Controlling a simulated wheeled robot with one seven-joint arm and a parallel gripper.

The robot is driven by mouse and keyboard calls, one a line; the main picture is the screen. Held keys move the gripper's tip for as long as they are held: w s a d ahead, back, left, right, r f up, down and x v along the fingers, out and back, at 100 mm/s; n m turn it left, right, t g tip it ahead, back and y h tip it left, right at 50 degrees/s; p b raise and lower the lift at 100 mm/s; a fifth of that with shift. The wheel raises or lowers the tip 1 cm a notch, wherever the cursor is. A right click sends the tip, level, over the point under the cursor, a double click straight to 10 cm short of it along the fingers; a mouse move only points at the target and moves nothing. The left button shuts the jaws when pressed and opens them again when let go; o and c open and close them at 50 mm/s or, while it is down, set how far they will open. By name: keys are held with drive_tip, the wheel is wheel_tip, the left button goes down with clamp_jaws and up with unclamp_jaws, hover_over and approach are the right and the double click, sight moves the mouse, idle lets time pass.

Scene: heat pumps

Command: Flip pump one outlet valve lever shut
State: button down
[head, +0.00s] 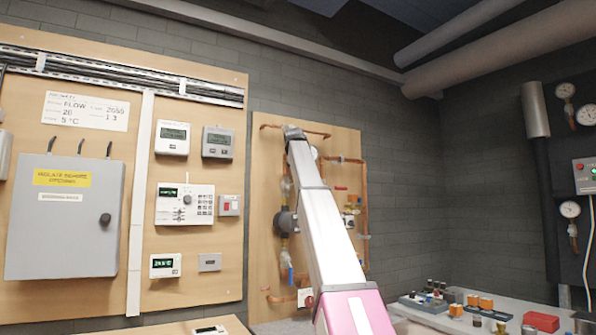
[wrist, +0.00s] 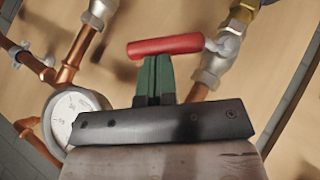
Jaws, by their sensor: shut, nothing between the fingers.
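A red valve lever (wrist: 165,45) lies nearly level across the wrist view, its right end meeting a silver valve body (wrist: 217,62) on a copper pipe. My gripper (wrist: 157,62) has its dark green fingers together and empty, with the tips right at the lever's lower edge. I cannot tell whether they touch it. In the head view, my arm covers the middle of the pipe panel (head: 262,165), and the gripper's fingers are hidden. A small red handle (head: 341,188) shows right of the arm. No label marks which valve belongs to pump one.
A round gauge (wrist: 72,118) sits close to the left of my gripper. Copper pipes (wrist: 72,55) run around the lever. A blue handle (head: 290,274) is lower on the panel. A bench (head: 415,310) with several small items stands at the right.

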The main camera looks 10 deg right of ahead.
drive_tip(key=shift+w+d+f, duration=0.1)
drive_tip(key=shift+d+f, duration=0.1)
drive_tip(key=shift+d, duration=0.1)
idle(0.4)
